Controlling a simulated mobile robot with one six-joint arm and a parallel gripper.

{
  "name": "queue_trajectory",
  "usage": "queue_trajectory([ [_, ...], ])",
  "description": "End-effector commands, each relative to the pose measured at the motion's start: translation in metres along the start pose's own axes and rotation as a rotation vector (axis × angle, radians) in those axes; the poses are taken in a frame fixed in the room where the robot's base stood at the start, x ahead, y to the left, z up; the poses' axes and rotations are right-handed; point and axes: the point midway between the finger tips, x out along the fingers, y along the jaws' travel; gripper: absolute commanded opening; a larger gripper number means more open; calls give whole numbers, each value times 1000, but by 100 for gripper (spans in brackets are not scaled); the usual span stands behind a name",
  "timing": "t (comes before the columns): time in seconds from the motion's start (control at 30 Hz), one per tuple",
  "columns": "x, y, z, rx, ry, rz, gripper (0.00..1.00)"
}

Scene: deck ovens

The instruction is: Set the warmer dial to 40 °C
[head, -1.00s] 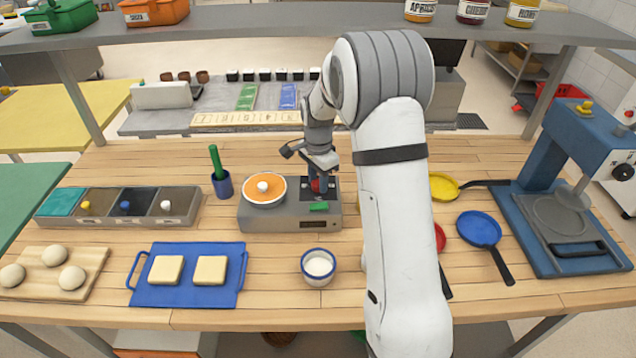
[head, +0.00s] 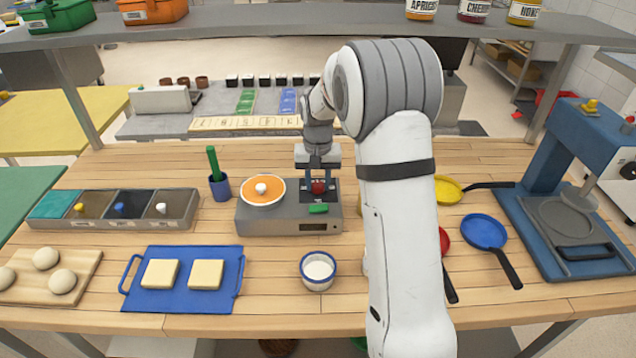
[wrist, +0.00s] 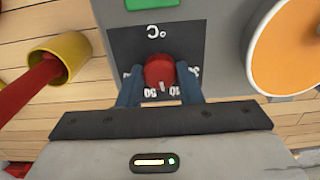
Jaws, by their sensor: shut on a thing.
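The warmer (head: 270,222) is a grey box on the wooden counter, with a green block (head: 318,208) on its top. Its red dial knob (wrist: 158,68) sits on a dark plate (wrist: 125,45) marked °C; the knob also shows in the head view (head: 318,188). My gripper (wrist: 159,84) is shut on the knob, one finger on each side. In the wrist view the knob's white pointer line points down the picture, between two printed numbers. The lettering is upside down there, and the fingers partly cover the outer numbers, so I cannot read the exact setting.
An orange disc (head: 263,190) with a white knob lies on the warmer's left part. A blue cup with a green stick (head: 220,187) stands to its left. A white bowl (head: 318,270) is in front. A yellow cup (wrist: 75,55) stands beside the warmer.

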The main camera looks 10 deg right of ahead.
Motion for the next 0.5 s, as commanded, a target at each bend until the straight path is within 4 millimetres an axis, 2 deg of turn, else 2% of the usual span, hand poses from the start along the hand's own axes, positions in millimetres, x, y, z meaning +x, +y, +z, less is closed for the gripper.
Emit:
queue_trajectory([
  [0.2, 0, 0, -1, -155, 3, -1, 9],
  [0.5, -1, 0, -1, -281, 3, 0, 9],
])
